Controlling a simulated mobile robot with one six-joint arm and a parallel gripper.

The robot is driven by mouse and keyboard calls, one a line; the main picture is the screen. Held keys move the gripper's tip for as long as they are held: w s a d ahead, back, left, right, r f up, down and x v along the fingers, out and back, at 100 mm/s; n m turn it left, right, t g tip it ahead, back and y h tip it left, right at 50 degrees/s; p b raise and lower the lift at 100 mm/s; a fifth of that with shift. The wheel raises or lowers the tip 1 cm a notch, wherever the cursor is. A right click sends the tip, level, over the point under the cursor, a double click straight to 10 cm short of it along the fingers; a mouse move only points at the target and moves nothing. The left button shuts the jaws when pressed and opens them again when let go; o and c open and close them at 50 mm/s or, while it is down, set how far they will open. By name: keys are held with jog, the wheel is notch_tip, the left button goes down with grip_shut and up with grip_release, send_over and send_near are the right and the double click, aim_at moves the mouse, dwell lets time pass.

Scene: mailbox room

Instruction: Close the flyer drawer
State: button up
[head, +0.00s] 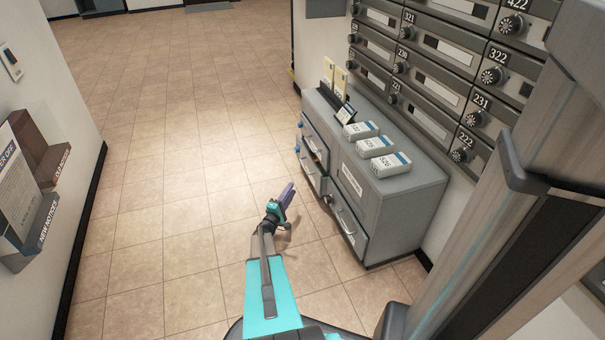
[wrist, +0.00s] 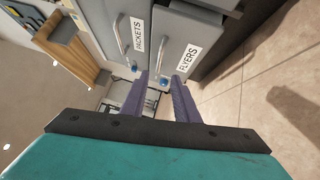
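The flyer drawer, with a white FLYERS label, shows its grey front (wrist: 176,36) in the wrist view. It has a pale bar handle (wrist: 160,55) and a blue piece near one end. Beside it is the PACKETS drawer front (wrist: 124,12) with a similar handle. My gripper (wrist: 161,80) is open and empty, its two purple fingers apart near the end of the FLYERS front; I cannot tell if they touch it. In the head view my gripper (head: 289,193) is left of the grey cabinet (head: 408,192). Drawer labels are unreadable there, and how far the flyer drawer stands out is unclear.
White boxes (head: 376,146) and a dark holder with yellow cards (head: 335,82) stand on the cabinet top. Numbered mailboxes (head: 440,70) line the wall above. A notice rack (head: 35,190) hangs on the left wall. The tiled floor (head: 170,180) between is clear.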

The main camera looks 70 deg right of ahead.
jog(key=shift+d, duration=0.15)
jog(key=s+d+r+b, duration=0.1)
jog(key=d+b, duration=0.4)
jog(key=d, duration=0.8)
jog(key=shift+d+r, duration=0.2)
jog(key=shift+r, duration=0.2)
jog(key=shift+s, duration=0.1)
grip_shut()
